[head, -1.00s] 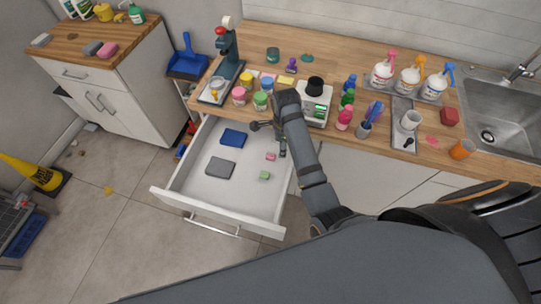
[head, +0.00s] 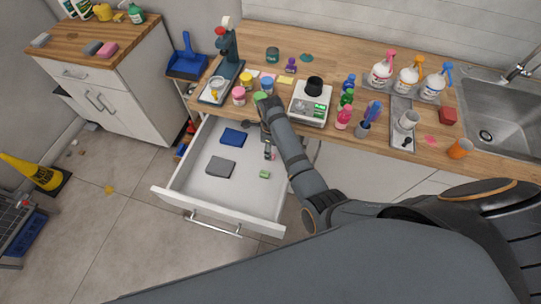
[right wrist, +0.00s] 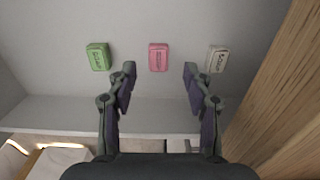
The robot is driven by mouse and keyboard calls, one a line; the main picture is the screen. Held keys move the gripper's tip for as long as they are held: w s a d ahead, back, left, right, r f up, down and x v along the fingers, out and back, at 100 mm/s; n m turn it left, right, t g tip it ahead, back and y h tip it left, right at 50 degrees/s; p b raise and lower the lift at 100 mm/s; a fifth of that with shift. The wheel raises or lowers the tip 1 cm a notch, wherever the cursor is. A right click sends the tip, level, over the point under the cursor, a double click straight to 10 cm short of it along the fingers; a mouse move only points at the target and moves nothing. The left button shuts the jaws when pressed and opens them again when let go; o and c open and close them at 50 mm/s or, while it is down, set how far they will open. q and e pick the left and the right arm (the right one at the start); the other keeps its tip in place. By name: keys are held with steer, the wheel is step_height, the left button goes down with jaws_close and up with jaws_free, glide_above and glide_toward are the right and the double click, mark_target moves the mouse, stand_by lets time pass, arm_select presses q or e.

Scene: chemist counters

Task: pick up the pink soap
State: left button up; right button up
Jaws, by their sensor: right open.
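The pink soap (right wrist: 158,57) lies in the open drawer (head: 228,203). In the right wrist view it is between a green soap (right wrist: 97,57) and a pale grey-white soap (right wrist: 217,59). My right gripper (right wrist: 160,72) is open and empty. Its fingers point at the pink soap, which shows midway between them and a little beyond the tips, apart from both. In the head view my right gripper (head: 269,146) reaches down into the drawer and mostly hides the pink soap; the green soap (head: 264,174) shows beside it. My left gripper is not in view.
The drawer also holds a blue item (head: 233,138) and a grey item (head: 220,167). The counter above carries a scale (head: 311,103), jars and bottles near my right arm. A wooden counter edge (right wrist: 285,85) runs along the right of the wrist view.

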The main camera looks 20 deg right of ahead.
step_height(320, 180, down, 4)
steer(key=shift+r, duration=0.2)
steer(key=shift+a, duration=0.1)
steer(key=c, duration=0.9)
steer(key=shift+r, duration=0.1)
steer(key=shift+c, duration=0.2)
